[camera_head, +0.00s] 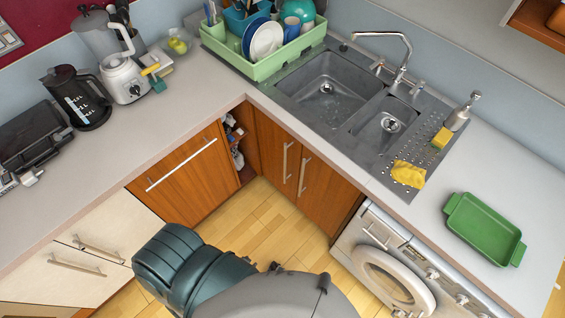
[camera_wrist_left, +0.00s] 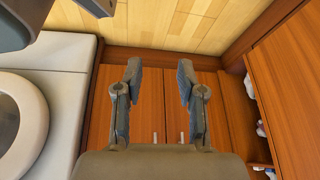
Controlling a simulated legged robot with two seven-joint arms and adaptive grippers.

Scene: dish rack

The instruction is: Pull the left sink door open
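The left sink door (camera_head: 269,142) is a closed brown wood panel with an upright metal handle (camera_head: 286,163). The right sink door (camera_head: 325,196) beside it is also closed, with its own handle (camera_head: 304,175). My left gripper (camera_head: 299,275) is low in the head view, in front of the doors. In the left wrist view the gripper (camera_wrist_left: 158,66) has its two fingers wide apart, with nothing between the tips. Behind it are the left sink door (camera_wrist_left: 212,85) and short parts of both handles. Neither handle is gripped. My right gripper is out of view.
A washing machine (camera_head: 353,238) stands right of the sink doors. An open shelf niche (camera_head: 245,150) and a wood-fronted unit with a long handle (camera_head: 180,163) are to the left. Wood floor (camera_head: 250,220) is free in front. The counter and sink are above.

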